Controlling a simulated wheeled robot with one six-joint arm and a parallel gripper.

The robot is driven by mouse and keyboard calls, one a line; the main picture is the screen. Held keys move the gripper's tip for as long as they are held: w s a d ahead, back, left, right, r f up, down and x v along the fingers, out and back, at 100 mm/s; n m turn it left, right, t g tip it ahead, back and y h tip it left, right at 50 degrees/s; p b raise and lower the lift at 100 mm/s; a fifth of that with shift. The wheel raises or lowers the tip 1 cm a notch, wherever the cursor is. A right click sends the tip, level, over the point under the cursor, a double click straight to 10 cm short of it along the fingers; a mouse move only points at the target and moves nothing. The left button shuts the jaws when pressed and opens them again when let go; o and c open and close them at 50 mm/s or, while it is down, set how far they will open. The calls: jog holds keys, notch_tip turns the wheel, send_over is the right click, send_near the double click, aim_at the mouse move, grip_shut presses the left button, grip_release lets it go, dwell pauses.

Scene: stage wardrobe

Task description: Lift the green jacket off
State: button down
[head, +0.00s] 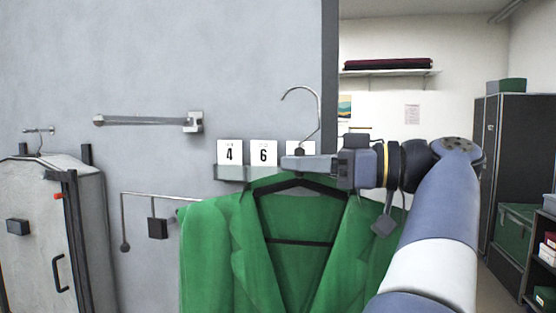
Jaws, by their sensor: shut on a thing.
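The green jacket (209,247) hangs open-fronted on a black hanger (301,186) in the middle of the head view. The hanger's silver hook (316,103) rises above it and shows no rail inside its curve. My gripper (300,162) comes in from the right and is shut on the hanger at its neck, just below the hook. The jacket hangs upright below my gripper. Its lower part is cut off by the frame edge, and my arm covers part of its right side.
A wall rail (150,120) sticks out at upper left. Number cards (262,153) stand on a small ledge behind the hanger. A metal rod with a hanging black block (157,228) is left of the jacket. A grey cabinet (45,240) stands far left. A doorway opens at right.

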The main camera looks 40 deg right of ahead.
aim_at(344, 193)
jog(key=v, duration=0.2)
jog(key=b+v, duration=0.1)
jog(key=v, duration=0.2)
jog(key=shift+f, duration=0.25)
jog(key=d+b, duration=0.1)
jog(key=b, duration=0.2)
jog(key=shift+s, duration=0.35)
jog(key=s+b, duration=0.1)
jog(key=b, duration=0.3)
jog(key=shift+s+d+f, duration=0.1)
jog(key=shift+s+d, duration=0.05)
jog(key=shift+d, duration=0.1)
jog(key=shift+s+d+r, duration=0.3)
jog(key=shift+s+d, duration=0.15)
jog(key=shift+s, duration=0.15)
jog(key=shift+s+d, duration=0.4)
jog(key=shift+s, duration=0.25)
